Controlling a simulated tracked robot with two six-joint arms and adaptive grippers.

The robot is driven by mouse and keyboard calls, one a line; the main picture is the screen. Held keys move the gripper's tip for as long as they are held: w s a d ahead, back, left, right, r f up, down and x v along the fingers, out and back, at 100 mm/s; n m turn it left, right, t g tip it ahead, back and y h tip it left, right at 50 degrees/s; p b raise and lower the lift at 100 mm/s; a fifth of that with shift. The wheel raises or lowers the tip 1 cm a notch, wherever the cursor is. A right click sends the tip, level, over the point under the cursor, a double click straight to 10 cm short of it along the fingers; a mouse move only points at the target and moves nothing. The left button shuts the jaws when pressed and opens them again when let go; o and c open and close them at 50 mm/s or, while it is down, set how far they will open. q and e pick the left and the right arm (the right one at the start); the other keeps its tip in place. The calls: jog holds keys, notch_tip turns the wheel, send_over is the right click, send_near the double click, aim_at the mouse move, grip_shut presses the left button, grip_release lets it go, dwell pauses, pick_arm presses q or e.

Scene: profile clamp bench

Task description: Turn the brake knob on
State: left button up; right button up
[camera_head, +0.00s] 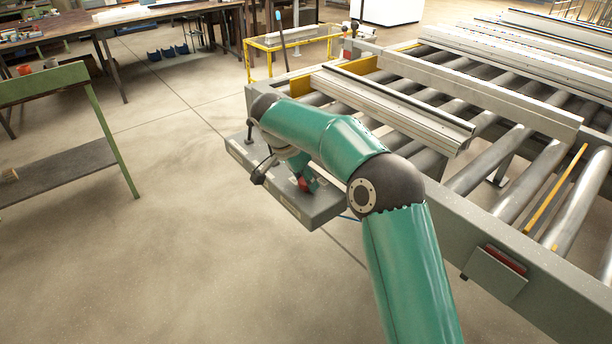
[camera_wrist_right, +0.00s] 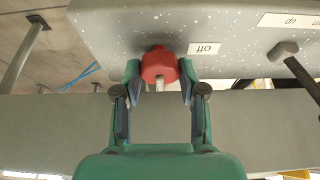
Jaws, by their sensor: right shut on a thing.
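The brake knob (camera_wrist_right: 158,64) is red with a pale pointer on its lower side in the right wrist view. It sits on the speckled grey control box (camera_wrist_right: 130,22), next to a label reading "off" upside down. My right gripper (camera_wrist_right: 159,76) has its two fingers on either side of the knob and is shut on it. In the head view the red knob (camera_head: 306,184) shows at the front of the grey box (camera_head: 325,208), below my right gripper (camera_head: 300,174), which my arm partly covers. My left gripper is in neither view.
A dark lever (camera_wrist_right: 291,58) stands beside the knob on the box, under an up/down label (camera_wrist_right: 292,20). The roller conveyor (camera_head: 520,250) with a metal profile (camera_head: 400,108) lies behind and right. A green-framed bench (camera_head: 60,150) stands left; the floor between is clear.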

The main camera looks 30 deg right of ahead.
jog(key=shift+r, duration=0.1)
dwell(0.4)
jog(key=o, duration=1.1)
jog(key=v, duration=1.2)
jog(key=shift+w, duration=0.1)
